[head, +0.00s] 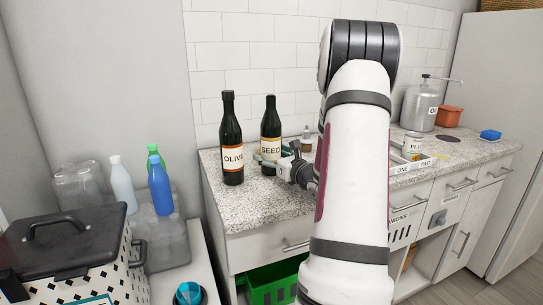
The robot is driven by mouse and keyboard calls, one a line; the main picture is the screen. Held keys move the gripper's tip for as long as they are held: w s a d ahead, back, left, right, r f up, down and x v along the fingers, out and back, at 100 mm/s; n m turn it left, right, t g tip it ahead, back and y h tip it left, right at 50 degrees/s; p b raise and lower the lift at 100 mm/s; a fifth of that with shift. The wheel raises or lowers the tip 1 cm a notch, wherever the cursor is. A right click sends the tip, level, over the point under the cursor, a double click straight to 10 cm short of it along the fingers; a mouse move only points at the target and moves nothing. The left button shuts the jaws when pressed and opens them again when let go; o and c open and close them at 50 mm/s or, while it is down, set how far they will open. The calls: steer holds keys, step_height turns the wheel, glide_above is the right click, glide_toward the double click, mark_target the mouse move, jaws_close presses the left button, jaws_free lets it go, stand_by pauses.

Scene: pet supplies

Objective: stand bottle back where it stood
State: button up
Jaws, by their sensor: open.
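Two dark bottles with black caps stand upright at the left end of the speckled counter (265,207). The olive bottle (232,158) is on the left, nearer the front edge. The seed bottle (271,130) is a little to its right and farther back. My gripper (268,160) is open at the lower part of the seed bottle, reaching in from the right. One finger seems to lie on each side of that bottle. Whether the fingers touch it, I cannot tell. My arm covers the middle of the counter.
A small bottle (306,139) stands behind my gripper. Right of my arm are a white tray (405,168), a can (412,147), a metal pump dispenser (421,108), an orange pot (449,117) and a blue sponge (490,134). A green crate (272,288) sits below.

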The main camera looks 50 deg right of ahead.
steer(key=v, duration=1.2)
steer(key=shift+r+p, duration=0.1)
steer(key=shift+p, duration=0.25)
steer(key=w+a+r+n+y, duration=0.1)
steer(key=a, duration=0.1)
steer(key=w+a+n+y, duration=0.1)
steer(key=w+a, duration=0.1)
steer(key=w+a+r+n+y, duration=0.1)
steer(key=a+y, duration=0.1)
steer(key=shift+w+a+r+n+t, duration=0.2)
steer(key=shift+a+r+n+t, duration=0.1)
steer(key=shift+a+r+n, duration=0.1)
steer(key=w+a+r+n+g+y, duration=0.15)
steer(key=a+n+g+y, duration=0.4)
steer(key=a, duration=0.95)
steer(key=a+r+n+g+y, duration=0.25)
steer(key=a+n+y, duration=0.45)
steer(key=a+n, duration=0.5)
steer(key=s+a+f+n+g+h, duration=0.1)
steer(key=s+a+f+n+g, duration=0.1)
steer(key=s+a+n+g, duration=0.85)
steer(key=s+d+f+n+t+h, duration=0.2)
steer(key=s+n+h, duration=0.6)
steer(key=s, duration=0.4)
steer(key=shift+s+d+h, duration=0.2)
steer(key=shift+h, duration=0.45)
